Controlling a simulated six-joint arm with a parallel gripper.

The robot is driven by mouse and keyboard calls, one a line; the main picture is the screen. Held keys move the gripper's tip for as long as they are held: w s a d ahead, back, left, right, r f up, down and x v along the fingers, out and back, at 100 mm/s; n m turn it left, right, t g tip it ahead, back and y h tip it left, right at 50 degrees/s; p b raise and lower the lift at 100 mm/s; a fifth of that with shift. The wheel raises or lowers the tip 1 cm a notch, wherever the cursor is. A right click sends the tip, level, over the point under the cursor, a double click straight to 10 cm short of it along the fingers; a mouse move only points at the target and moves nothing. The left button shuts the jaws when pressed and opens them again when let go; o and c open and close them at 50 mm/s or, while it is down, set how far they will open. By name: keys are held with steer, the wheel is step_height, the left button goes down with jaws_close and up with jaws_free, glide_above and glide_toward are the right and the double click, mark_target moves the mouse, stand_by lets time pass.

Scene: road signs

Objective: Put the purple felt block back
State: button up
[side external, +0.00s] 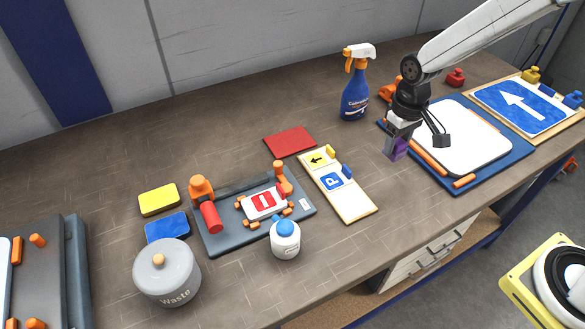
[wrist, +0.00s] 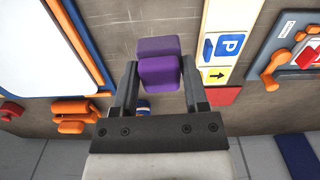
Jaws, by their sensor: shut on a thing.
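The purple felt block (side external: 396,150) hangs at the end of my gripper (side external: 400,134), close to the left edge of the blue-framed white board. In the wrist view the block (wrist: 158,72) sits between the two fingers of my gripper (wrist: 159,80), and shows a darker and a lighter purple part. My gripper is shut on it. It appears just above the brown table; whether it touches is hard to tell. A yellow block (side external: 159,199), a blue block (side external: 167,228) and a red flat piece (side external: 290,141) lie on the table.
The white board (side external: 465,135) with orange bars lies right of my gripper. A narrow sign strip (side external: 350,208) lies to its left. A spray bottle (side external: 355,95) stands behind. A clamp fixture (side external: 220,240), a white bottle (side external: 285,240) and a waste pot (side external: 167,275) stand further left.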

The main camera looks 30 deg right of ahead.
steer(key=s+a+r+n, duration=0.1)
steer(key=s+a+n, duration=0.3)
steer(key=a, duration=0.6)
steer(key=s+a+r+n, duration=0.15)
steer(key=s+a, duration=0.35)
steer(key=a, duration=0.5)
steer(key=s+a+r+n, duration=0.1)
steer(key=s+a+n, duration=0.3)
steer(key=a, duration=0.6)
steer(key=shift+m, duration=0.55)
steer(key=w+a+f, duration=0.8)
steer(key=shift+w+a+f, duration=0.1)
steer(key=shift+w+f, duration=0.05)
steer(key=shift+w, duration=0.1)
steer(key=shift+w+a+f, duration=0.35)
steer(key=shift+f, duration=0.15)
steer(key=shift+f, duration=0.1)
steer(key=shift+w+a+f, duration=0.15)
steer(key=shift+w+f, duration=0.05)
steer(key=shift+f, duration=1.5)
steer(key=shift+f, duration=0.15)
